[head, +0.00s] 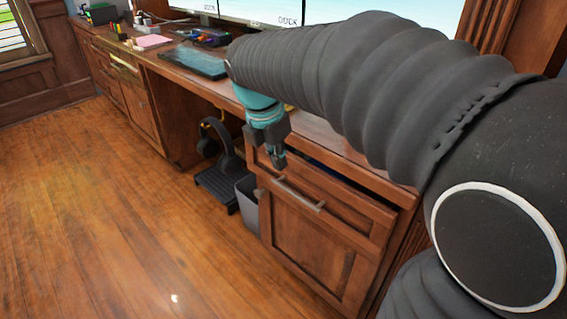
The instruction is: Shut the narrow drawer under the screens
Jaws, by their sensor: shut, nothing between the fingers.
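The narrow wooden drawer (345,205) is at the top of the right-hand desk cabinet, with a metal bar handle (298,193) on its front. It stands partly pulled out: a dark gap shows between its front and the desk top. My gripper (279,163), teal and dark grey, points down in front of the drawer's upper left part, just above the handle's left end. It is shut and empty. I cannot tell whether it touches the drawer front. The screens (270,10) stand on the desk at the top, partly hidden by my arm.
A keyboard (193,61), pink paper (153,41) and pens lie on the desk top (150,60). The wooden floor (110,220) in front is clear.

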